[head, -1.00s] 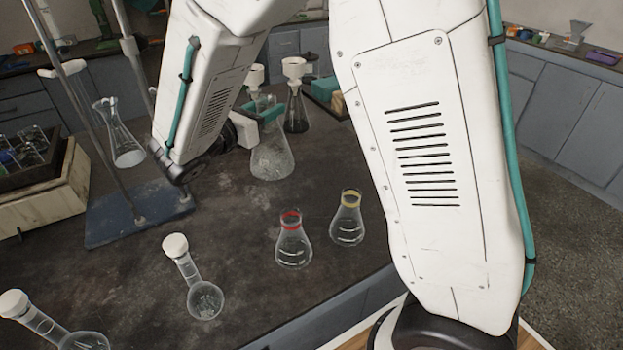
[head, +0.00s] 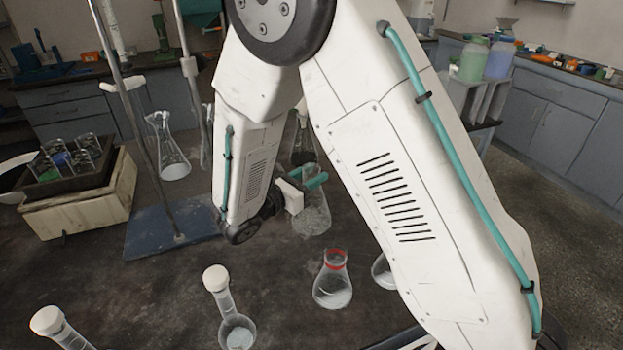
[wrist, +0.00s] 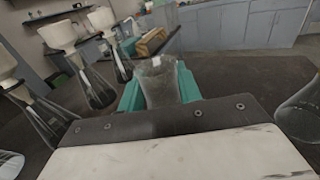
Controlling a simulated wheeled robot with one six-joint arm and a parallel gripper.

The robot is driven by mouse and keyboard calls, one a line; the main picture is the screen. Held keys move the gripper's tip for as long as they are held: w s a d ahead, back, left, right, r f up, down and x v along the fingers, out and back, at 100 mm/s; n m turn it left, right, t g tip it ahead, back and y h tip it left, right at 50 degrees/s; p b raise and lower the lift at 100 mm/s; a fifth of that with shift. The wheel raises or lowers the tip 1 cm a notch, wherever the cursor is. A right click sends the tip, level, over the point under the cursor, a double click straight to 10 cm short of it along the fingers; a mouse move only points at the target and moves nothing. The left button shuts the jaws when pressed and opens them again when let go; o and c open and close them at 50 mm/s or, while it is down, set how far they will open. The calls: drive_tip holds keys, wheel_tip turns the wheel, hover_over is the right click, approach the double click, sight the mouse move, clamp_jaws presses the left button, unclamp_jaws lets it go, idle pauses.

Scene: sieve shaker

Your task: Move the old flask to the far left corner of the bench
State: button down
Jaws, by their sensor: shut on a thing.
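The old flask, a cloudy conical glass flask (head: 312,217), is held upright at its neck by my gripper (head: 316,181), whose teal fingers are shut on it. In the wrist view the same flask (wrist: 158,82) sits between the two fingers (wrist: 160,93). I cannot tell whether its base is touching the bench. The dark, stained bench (head: 150,290) spreads left and in front of it. My arm hides part of the bench behind the flask.
A red-banded flask (head: 332,283) stands close in front, another half hidden beside it. A stand with a blue base (head: 155,240) and a crate of beakers (head: 80,203) occupy the left. Funnel-topped flasks (wrist: 92,85) stand left in the wrist view. White-stoppered flasks (head: 235,328) stand near.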

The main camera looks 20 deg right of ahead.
drive_tip(key=shift+f, duration=0.5)
drive_tip(key=c, duration=1)
unclamp_jaws()
drive_tip(key=shift+o, duration=0.2)
